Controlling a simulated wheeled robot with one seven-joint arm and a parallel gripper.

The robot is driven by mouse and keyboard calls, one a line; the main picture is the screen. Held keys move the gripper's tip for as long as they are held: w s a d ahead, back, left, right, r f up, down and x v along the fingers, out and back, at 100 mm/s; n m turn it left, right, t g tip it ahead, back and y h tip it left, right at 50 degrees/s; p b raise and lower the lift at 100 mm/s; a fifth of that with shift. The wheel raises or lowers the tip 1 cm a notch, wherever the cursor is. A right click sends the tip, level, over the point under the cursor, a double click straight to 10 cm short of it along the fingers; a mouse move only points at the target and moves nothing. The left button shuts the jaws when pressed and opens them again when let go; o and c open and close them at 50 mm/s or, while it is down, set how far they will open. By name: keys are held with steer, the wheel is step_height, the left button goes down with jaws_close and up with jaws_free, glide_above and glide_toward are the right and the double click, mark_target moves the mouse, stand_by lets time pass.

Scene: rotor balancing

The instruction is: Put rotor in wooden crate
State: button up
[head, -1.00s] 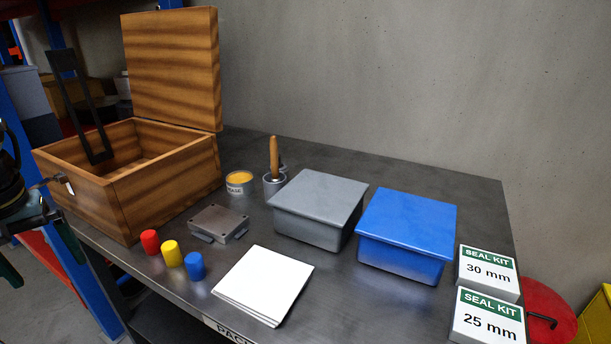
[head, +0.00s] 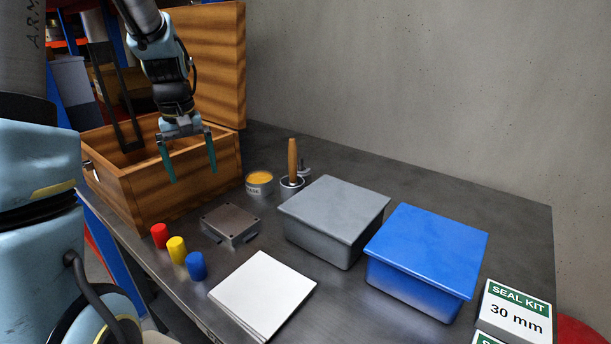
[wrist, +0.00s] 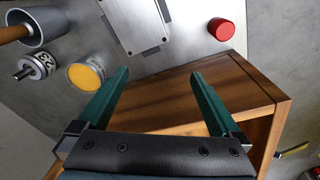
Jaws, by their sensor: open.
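A small metal part with a stub shaft and a marked band (wrist: 35,66) lies at the left in the wrist view and looks like the rotor, though I cannot be sure. In the head view it (head: 305,171) is mostly hidden behind the cup with the wooden handle. The wooden crate (head: 170,190) stands at the left of the bench with its lid raised. My gripper (head: 191,174) is open and empty, its green fingers pointing down over the crate. In the wrist view the fingers (wrist: 160,73) spread over the crate's rim (wrist: 165,85).
A grease tin (head: 259,184) and a grey cup (head: 291,188) stand right of the crate. A metal plate (head: 230,223), red (head: 159,235), yellow (head: 177,250) and blue (head: 196,266) caps and white sheets (head: 262,293) lie in front. Grey (head: 335,215) and blue (head: 425,255) boxes stand right.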

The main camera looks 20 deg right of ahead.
steer(key=shift+n+g, duration=0.4)
steer(key=w+d, duration=0.2)
steer(key=d, duration=0.7)
steer(key=w+d, duration=0.3)
steer(key=d, duration=0.7)
steer(key=w+d+p, duration=0.1)
steer(key=w+d, duration=0.1)
steer(key=d, duration=0.8)
steer(key=shift+w+d+r, duration=0.15)
steer(key=shift+w+r, duration=0.1)
steer(key=shift+w, duration=0.05)
steer(key=shift+s+d+f, duration=0.1)
steer(key=shift+d+f, duration=0.1)
steer(key=shift+f, duration=0.05)
steer(key=p, duration=0.1)
glide_above(301, 169)
steer(key=w, duration=0.1)
step_height(301, 169, down, 5)
steer(key=shift+w+d+r, duration=0.1)
steer(key=f+p, duration=0.3)
steer(key=f, duration=0.1)
steer(key=shift+s+f, duration=0.1)
steer(key=shift+s, duration=0.15)
steer(key=shift+f, duration=0.6)
jaws_close()
steer(key=shift+w+r, duration=0.1)
